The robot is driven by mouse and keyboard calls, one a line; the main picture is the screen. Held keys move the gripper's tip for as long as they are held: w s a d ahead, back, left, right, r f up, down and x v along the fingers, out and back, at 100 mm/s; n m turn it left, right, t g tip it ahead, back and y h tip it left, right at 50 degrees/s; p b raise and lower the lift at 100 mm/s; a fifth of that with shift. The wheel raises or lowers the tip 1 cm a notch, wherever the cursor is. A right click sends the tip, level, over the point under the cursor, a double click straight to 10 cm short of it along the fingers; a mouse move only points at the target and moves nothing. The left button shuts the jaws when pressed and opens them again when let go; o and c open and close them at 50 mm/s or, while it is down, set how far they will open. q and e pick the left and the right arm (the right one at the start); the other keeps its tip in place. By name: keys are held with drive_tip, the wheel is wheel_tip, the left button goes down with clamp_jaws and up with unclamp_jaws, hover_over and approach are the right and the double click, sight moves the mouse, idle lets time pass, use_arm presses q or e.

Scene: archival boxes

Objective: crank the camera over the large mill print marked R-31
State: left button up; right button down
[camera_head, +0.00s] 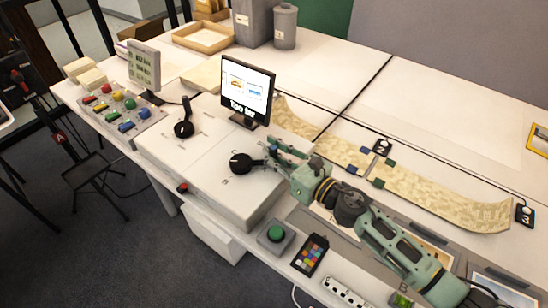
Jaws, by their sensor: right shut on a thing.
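My right gripper (278,153) reaches in from the lower right over the white control box. It is shut on the handle of the black crank (240,164) marked B, at the box's right half. A second black crank (184,129) stands on the left half, untouched. A monitor (247,90) behind the box shows small pictures and a caption that seems to read "Too far". Part of a picture (436,253) shows at the lower right, partly covered by my arm. No label R-31 can be read, and I cannot tell which is the mill print. My left gripper is out of view.
A long patterned strip (450,208) curves across the table behind my right arm, with markers 2 (383,146) and 3 (524,215). A green button (275,233) and colour card (311,254) lie near the front edge. A button panel (118,108) stands left. The far right tabletop is mostly clear.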

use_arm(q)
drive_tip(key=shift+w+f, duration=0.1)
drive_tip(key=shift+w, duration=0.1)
use_arm(e)
drive_tip(key=shift+w+d, duration=0.25)
drive_tip(key=shift+w, duration=0.4)
drive_tip(key=shift+w+r, duration=0.1)
drive_tip(key=shift+w, duration=0.05)
drive_tip(key=c, duration=1.6)
unclamp_jaws()
drive_tip(key=shift+d, duration=0.1)
drive_tip(key=shift+c, duration=0.2)
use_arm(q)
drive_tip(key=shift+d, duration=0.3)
use_arm(e)
drive_tip(key=shift+s, duration=0.2)
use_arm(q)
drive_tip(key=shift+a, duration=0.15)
use_arm(e)
drive_tip(key=v, duration=1.1)
drive_tip(key=shift+s+d, duration=0.2)
drive_tip(key=shift+s, duration=0.15)
